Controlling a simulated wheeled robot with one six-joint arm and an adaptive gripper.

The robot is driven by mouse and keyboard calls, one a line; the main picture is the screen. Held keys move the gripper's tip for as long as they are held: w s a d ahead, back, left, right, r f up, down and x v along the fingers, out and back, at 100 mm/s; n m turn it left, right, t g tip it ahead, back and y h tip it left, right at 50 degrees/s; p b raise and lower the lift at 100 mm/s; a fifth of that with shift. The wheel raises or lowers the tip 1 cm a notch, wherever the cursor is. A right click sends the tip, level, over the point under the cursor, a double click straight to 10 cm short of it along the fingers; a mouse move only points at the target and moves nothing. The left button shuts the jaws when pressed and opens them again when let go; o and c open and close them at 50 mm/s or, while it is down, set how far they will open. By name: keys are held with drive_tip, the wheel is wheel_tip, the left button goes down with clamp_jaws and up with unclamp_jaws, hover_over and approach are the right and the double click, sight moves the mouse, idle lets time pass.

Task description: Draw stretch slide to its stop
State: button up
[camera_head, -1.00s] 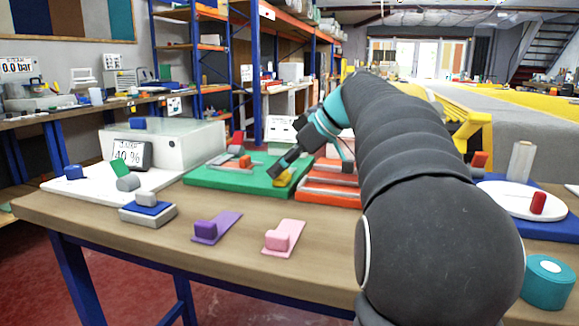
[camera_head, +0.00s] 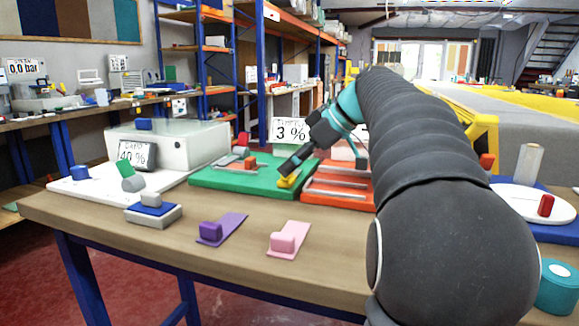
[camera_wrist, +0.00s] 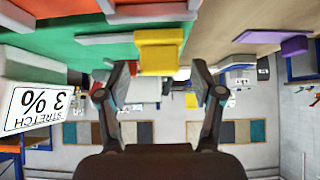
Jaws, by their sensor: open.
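The yellow slide handle (camera_head: 290,180) sits at the front right edge of the green board (camera_head: 228,180). In the upside-down wrist view the yellow handle (camera_wrist: 158,50) lies ahead of the gap between my fingertips. My gripper (camera_head: 287,169) is low over the board's front right, close to the handle. In the wrist view my gripper (camera_wrist: 160,80) has its two fingers apart, one on either side of the handle's line, with nothing held. A sign (camera_head: 290,130) behind the board reads 3 %; in the wrist view the stretch sign (camera_wrist: 38,107) reads the same.
An orange tray (camera_head: 335,195) with grey bars adjoins the green board on the right. A purple block (camera_head: 212,231) and a pink block (camera_head: 285,243) stand on the table front. A grey-and-blue block (camera_head: 153,212) and a white machine (camera_head: 185,148) are at the left.

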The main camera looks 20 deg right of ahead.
drive_tip(key=v, duration=1)
drive_tip(key=shift+d, duration=0.15)
drive_tip(key=shift+s+r, duration=0.1)
drive_tip(key=shift+r, duration=0.05)
